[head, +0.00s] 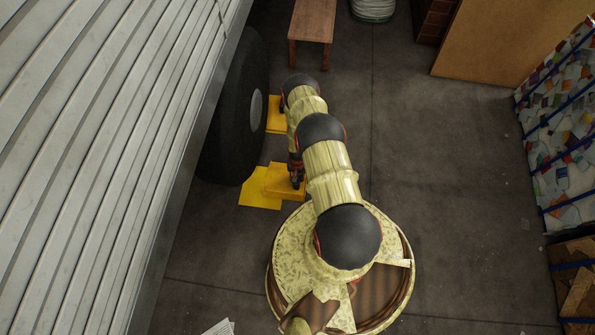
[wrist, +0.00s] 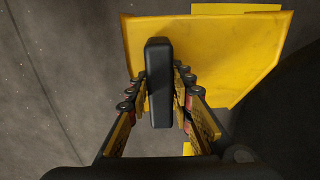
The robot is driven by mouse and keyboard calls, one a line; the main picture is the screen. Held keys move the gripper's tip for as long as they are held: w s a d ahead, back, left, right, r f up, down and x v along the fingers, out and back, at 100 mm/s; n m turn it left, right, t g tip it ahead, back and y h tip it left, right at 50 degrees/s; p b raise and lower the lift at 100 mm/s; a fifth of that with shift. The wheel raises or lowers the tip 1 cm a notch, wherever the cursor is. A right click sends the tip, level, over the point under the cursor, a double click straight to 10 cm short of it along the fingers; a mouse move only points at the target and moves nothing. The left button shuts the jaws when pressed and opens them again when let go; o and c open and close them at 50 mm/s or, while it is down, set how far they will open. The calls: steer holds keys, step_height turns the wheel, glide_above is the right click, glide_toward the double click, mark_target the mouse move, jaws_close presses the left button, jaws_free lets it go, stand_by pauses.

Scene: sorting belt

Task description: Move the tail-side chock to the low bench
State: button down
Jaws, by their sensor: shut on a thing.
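The yellow chock (head: 262,187) sits at the near side of the big dark tyre (head: 240,110), on the dark floor. In the wrist view the chock (wrist: 215,50) fills the upper middle and right. My gripper (head: 297,183) is over its right part. In the wrist view my gripper (wrist: 160,95) has its fingers closed on either side of a black bar-shaped handle (wrist: 158,80) above the chock. A second yellow chock (head: 275,115) is at the tyre's far side, partly behind my arm. The low wooden bench (head: 313,20) stands at the top of the head view.
A ribbed metal body (head: 90,130) is on the left above the wheel. A pale round object (head: 373,8) is right of the bench. A brown panel (head: 500,40) and a caged bin (head: 560,130) line the right. The middle floor is clear.

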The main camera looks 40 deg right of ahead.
steer(key=shift+w+r+p, duration=0.1)
steer(key=shift+r+p, duration=1.2)
steer(key=shift+r, duration=1.3)
